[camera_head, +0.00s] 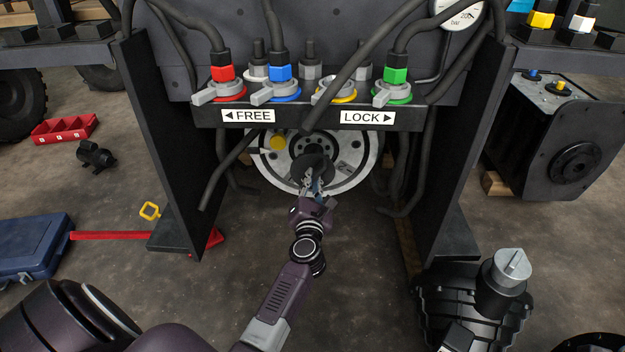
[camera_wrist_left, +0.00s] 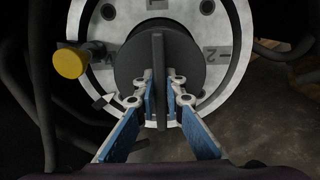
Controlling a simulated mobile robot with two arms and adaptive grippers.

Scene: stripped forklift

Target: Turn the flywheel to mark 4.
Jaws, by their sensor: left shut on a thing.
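The flywheel (camera_head: 352,180) is a pale round disc with holes, low behind the valve bar. My right gripper is not in view.
Above the flywheel, a bar bears FREE (camera_head: 248,116) and LOCK (camera_head: 367,117) labels and several coloured valve levers. Hoses hang close around the flywheel. Dark upright plates (camera_head: 160,150) flank the opening. A black machine part (camera_head: 470,305) stands at the lower right.

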